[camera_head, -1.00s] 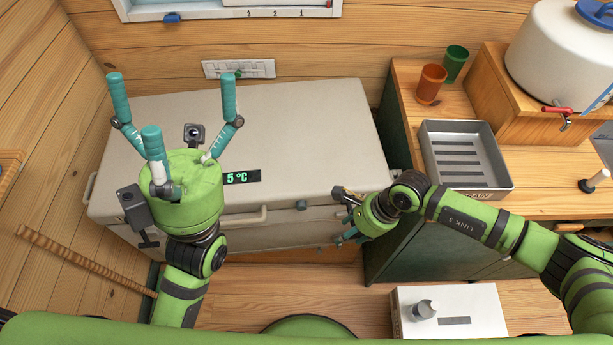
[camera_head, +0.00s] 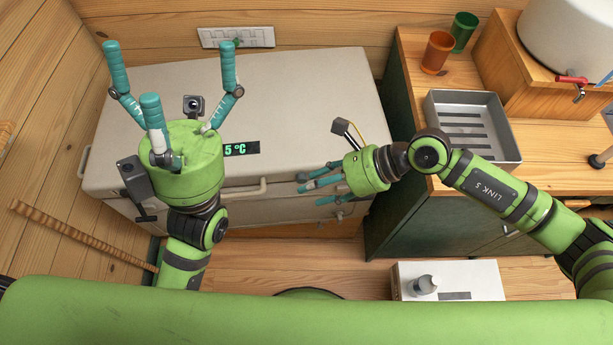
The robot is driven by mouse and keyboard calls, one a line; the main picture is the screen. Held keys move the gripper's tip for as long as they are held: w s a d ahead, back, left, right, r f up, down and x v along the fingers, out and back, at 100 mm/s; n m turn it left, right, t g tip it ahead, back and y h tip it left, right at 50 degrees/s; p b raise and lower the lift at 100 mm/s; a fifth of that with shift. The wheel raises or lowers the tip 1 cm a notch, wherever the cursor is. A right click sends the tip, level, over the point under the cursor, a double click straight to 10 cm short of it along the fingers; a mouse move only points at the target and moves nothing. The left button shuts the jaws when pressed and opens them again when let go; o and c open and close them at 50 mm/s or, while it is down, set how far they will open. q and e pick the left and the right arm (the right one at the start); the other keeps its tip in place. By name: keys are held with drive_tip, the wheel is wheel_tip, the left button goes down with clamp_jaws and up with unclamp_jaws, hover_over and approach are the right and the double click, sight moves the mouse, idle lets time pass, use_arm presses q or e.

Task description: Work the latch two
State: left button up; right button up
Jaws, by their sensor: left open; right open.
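A pale grey cooler chest (camera_head: 290,100) with a green "5 °C" display (camera_head: 240,149) stands against the back wall, lid down. A carry handle (camera_head: 243,191) runs along its front edge. My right gripper (camera_head: 313,184) is open at the chest's front edge, right of the handle, its teal fingers pointing left. A small front latch by these fingertips is mostly hidden; I cannot tell its state or whether a finger touches it. A dark latch (camera_head: 146,215) shows at the front left. My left gripper (camera_head: 168,75) is open and empty above the chest's left part, fingers pointing away from me.
At the right, a wooden counter (camera_head: 412,75) holds an orange cup (camera_head: 437,52), a green cup (camera_head: 463,32), a metal drain tray (camera_head: 478,100) and a white tank (camera_head: 570,40). A white box (camera_head: 400,285) sits on the floor. A brown stick (camera_head: 80,235) leans at the left.

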drive_tip(key=shift+w+a+r+m+y, duration=0.1)
drive_tip(key=shift+a+r+m+y, duration=0.7)
drive_tip(key=shift+a+r, duration=0.45)
